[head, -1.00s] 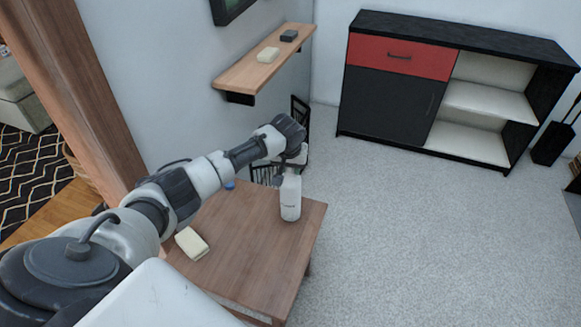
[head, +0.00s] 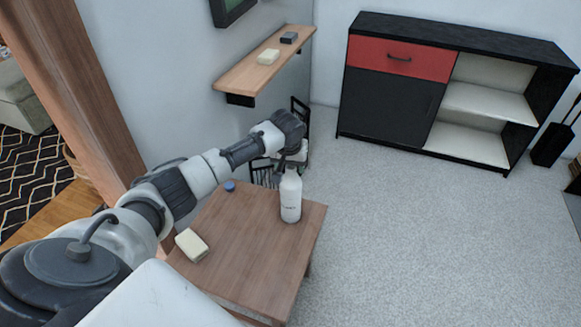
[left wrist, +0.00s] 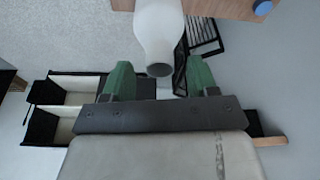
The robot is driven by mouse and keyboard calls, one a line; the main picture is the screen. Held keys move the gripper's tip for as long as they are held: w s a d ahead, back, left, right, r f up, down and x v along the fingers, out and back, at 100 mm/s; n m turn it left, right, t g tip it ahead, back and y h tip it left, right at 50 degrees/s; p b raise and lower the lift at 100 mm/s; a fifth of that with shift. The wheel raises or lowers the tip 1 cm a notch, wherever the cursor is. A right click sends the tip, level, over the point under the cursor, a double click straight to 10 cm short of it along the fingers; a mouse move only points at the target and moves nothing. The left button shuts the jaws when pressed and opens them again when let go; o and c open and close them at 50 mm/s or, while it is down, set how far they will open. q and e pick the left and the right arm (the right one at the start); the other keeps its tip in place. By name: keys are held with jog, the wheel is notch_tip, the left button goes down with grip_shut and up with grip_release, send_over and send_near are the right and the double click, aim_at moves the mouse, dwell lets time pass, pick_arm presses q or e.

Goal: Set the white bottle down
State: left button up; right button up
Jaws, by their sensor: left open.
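The white bottle (head: 291,198) stands upright on the small wooden table (head: 240,240), towards its far right corner. In the left wrist view, the bottle (left wrist: 158,30) shows with its neck between and just beyond the two green fingertips. My left gripper (head: 291,165) is at the bottle's top, partly hidden behind it in the head view. In the left wrist view my left gripper (left wrist: 160,80) is open, with a gap on both sides of the neck. My right gripper is out of view.
A cream block (head: 191,245) and a blue cap-like object (head: 229,186) lie on the table. A wall shelf (head: 264,66) is above and behind. A black cabinet with a red drawer (head: 398,56) stands at the back right. Grey floor is clear right of the table.

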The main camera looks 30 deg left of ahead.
pick_arm(q)
jog(key=p+v, duration=0.1)
jog(key=v, duration=0.8)
jog(key=shift+r, duration=0.35)
